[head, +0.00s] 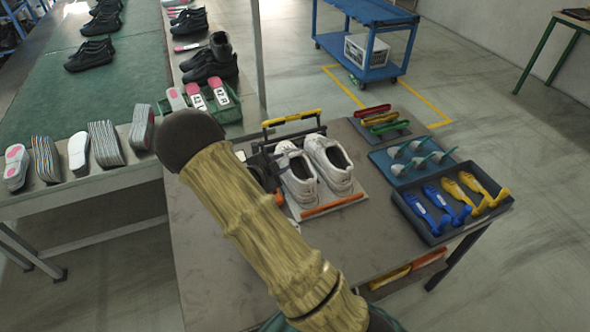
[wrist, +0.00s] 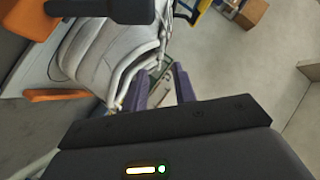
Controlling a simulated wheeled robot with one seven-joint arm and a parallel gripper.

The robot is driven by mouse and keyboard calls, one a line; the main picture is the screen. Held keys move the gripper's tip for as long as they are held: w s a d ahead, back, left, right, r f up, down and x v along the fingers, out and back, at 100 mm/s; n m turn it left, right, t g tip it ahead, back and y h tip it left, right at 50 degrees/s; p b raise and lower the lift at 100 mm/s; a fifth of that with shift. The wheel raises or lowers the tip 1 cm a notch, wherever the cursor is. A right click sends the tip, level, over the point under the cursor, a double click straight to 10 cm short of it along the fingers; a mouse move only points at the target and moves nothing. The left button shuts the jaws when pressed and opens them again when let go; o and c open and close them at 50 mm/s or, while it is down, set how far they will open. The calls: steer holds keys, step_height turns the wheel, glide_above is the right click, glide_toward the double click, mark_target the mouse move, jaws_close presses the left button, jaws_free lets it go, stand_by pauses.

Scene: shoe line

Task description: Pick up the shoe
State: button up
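A pair of white lace-up shoes stands side by side on a light board on the near table. The left white shoe (head: 298,178) is closest to my gripper, and the right white shoe (head: 330,160) is beside it. My gripper (wrist: 161,72) is at the left shoe's left side; in the head view my arm hides most of it. In the wrist view its two dark fingers are apart with nothing clearly held between them. A white shoe (wrist: 105,48) fills the upper left there, its edge close to the left finger; I cannot tell whether they touch.
The table (head: 215,255) has free room at its front. A dark tray of blue and yellow tools (head: 440,232) and a blue tray (head: 385,165) are to the right. An orange bar (head: 332,205) lies before the shoes. The bench with insoles and black shoes (head: 90,55) is left.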

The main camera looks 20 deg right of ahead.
mark_target(293, 156)
steer(key=shift+x, duration=1.35)
steer(key=shift+p+x, duration=0.7)
steer(key=shift+x, duration=1.95)
steer(key=shift+w+a, duration=0.1)
jaws_close()
